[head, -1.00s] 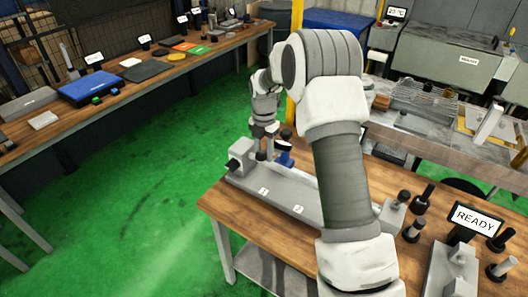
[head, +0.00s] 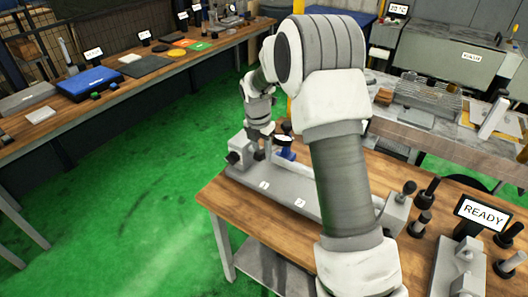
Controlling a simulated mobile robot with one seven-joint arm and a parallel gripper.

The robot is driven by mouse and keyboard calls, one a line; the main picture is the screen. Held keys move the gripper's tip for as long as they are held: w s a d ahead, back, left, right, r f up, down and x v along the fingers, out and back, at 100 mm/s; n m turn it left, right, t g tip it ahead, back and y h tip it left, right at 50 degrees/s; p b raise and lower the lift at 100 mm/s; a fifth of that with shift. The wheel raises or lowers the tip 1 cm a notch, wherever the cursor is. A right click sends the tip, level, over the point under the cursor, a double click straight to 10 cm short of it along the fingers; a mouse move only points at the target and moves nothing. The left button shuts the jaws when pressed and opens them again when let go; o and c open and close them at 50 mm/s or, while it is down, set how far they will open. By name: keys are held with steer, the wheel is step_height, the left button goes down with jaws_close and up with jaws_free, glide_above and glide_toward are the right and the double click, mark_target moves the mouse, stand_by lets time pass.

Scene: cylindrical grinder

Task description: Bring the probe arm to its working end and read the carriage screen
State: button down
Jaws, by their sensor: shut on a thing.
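The grinder's long grey bed (head: 275,190), marked 1 and 2, lies along the wooden table. A grey block (head: 241,150) with a dark knob stands at its left end, and another grey block (head: 396,214) at its right end. A small blue part with a pale round top (head: 286,153) stands just right of my gripper. My gripper (head: 260,152) is low over the bed's left end, between the grey block and the blue part. It is shut on a small part that looks like the probe arm, mostly hidden. A screen on the right (head: 482,213) reads READY.
Several dark knobbed posts (head: 421,223) stand on the table's right side, beside a grey fixture (head: 458,268). A long bench (head: 68,115) with tools runs along the left. Green floor (head: 130,200) lies open between.

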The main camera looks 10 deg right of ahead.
step_height(320, 180, down, 8)
steer(key=s+a+t+h+b, duration=0.1)
steer(key=t+h+b, duration=0.2)
steer(key=b, duration=0.8)
steer(key=shift+s+a, duration=0.2)
steer(key=shift+s+f+b, duration=0.1)
steer(key=shift+b, duration=0.2)
steer(key=c, duration=0.5)
jaws_free()
steer(key=p+v, duration=0.2)
steer(key=v, duration=1.5)
steer(key=shift+a, duration=0.1)
